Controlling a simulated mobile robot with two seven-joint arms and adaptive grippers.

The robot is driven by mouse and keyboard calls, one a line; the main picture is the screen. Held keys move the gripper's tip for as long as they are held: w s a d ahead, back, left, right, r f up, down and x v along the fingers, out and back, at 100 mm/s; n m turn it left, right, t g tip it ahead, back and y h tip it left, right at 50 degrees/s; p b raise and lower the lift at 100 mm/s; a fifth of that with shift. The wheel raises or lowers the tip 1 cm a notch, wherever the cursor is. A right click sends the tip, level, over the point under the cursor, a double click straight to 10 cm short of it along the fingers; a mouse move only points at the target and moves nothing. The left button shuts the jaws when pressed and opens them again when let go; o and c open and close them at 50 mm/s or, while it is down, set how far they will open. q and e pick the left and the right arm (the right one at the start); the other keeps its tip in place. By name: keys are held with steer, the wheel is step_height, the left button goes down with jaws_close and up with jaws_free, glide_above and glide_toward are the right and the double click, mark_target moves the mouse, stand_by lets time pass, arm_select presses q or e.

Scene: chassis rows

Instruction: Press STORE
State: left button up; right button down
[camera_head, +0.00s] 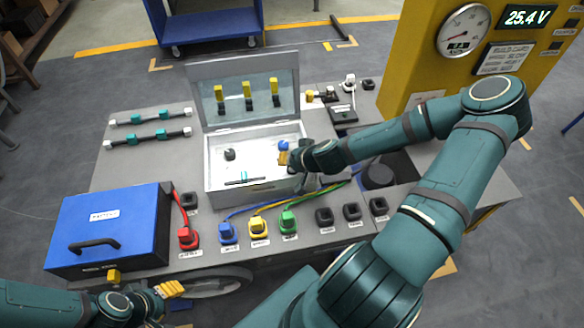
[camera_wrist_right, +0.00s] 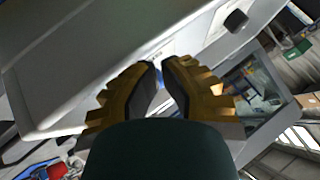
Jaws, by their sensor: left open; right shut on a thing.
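No label reading STORE is legible in either view. My right gripper (camera_head: 284,158) is at the right side of the open grey box (camera_head: 216,185). A small blue knob (camera_head: 283,145) shows right at its fingertips. In the right wrist view the two yellow-and-black fingers (camera_wrist_right: 161,68) come close together, with a sliver of blue between them; the gripper is shut on this small blue thing, which is mostly hidden. My left gripper (camera_head: 172,289) is open and empty in front of the blue battery case (camera_head: 120,225), at the lower left.
Red (camera_head: 188,238), blue, yellow and green plugs with cables line the front. Two rods (camera_head: 150,117) lie at the left. A yellow cabinet (camera_head: 405,75) with a gauge and a 25.4 V display stands at the right.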

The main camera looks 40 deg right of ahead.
steer(key=shift+f, duration=0.1)
steer(key=shift+f+b, duration=0.3)
steer(key=shift+f, duration=0.05)
stand_by(0.5)
steer(key=shift+r+p, duration=0.5)
steer(key=shift+r, duration=0.1)
step_height(320, 180, up, 6)
steer(key=p, duration=0.5)
